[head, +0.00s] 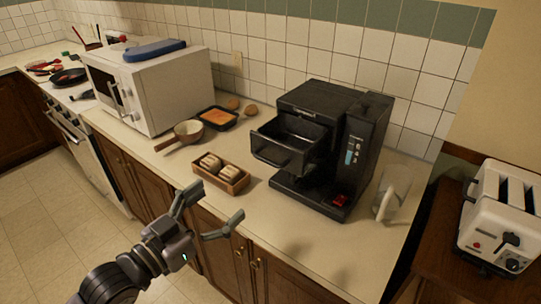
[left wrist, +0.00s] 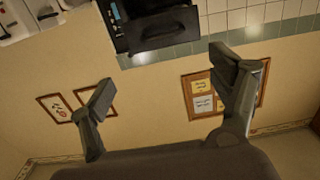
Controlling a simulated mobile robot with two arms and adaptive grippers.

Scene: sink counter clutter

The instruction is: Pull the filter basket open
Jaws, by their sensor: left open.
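The black coffee machine (head: 325,140) stands on the counter, and part of it shows at the top of the left wrist view (left wrist: 150,25). Its filter basket (head: 277,152) is a black drawer with a front handle. It sticks out from the machine's upper front, and its open top shows. My left gripper (head: 213,210) is open and empty. It is in front of the counter edge, apart from the basket and to its lower left in the head view. Its spread fingers also show in the left wrist view (left wrist: 163,78). My right gripper is not in view.
A wooden tray with rolls (head: 220,176) sits on the counter left of the machine. A saucepan (head: 187,132), an orange-filled dish (head: 217,118) and a microwave (head: 150,85) stand farther left. A glass jug (head: 393,192) is right of the machine, and a toaster (head: 503,215) beyond.

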